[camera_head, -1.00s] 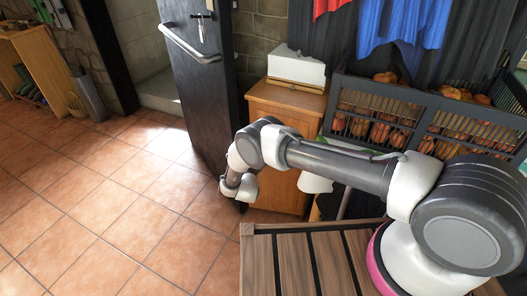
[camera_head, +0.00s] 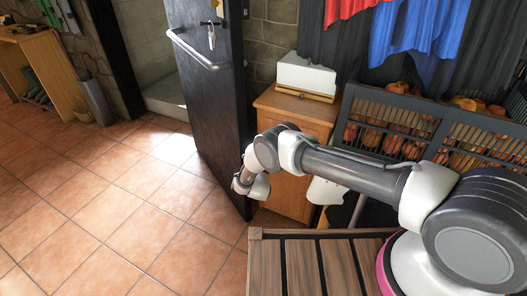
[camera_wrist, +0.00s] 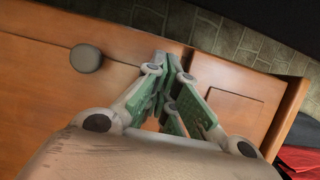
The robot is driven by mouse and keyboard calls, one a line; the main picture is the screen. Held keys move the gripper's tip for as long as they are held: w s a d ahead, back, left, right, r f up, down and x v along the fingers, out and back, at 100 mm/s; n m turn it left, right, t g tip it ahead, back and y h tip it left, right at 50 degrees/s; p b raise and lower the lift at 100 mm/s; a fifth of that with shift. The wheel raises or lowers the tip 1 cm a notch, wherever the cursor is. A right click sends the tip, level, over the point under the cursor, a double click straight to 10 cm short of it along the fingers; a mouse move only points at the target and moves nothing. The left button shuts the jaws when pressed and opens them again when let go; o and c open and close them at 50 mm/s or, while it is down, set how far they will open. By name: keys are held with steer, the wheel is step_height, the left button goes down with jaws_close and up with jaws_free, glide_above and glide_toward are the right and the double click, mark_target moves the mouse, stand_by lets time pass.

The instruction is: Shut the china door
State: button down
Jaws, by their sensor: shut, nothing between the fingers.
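A wooden cabinet (camera_head: 293,118) stands behind my arm; its front is partly hidden by the arm. In the wrist view its orange wood front (camera_wrist: 50,100) fills much of the picture, with a round grey knob (camera_wrist: 86,58) and a framed panel (camera_wrist: 235,115). I cannot tell whether its door is ajar. My gripper (camera_wrist: 161,62) is shut and empty, its tips close to the wood and to the right of the knob; I cannot tell whether they touch. In the head view its fingers are hidden behind my wrist. A tall dark door (camera_head: 208,105) with a bar handle and keys stands open left of the cabinet.
A white box (camera_head: 305,75) sits on the cabinet. Dark slatted crates (camera_head: 395,125) with pumpkins stand to the right, under hanging cloths (camera_head: 430,25). The tiled floor (camera_head: 110,210) at the left is clear. A wooden shelf (camera_head: 50,75) stands at the far left.

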steer(key=shift+w+r, duration=0.1)
steer(key=s, duration=1.2)
steer(key=shift+a, duration=0.3)
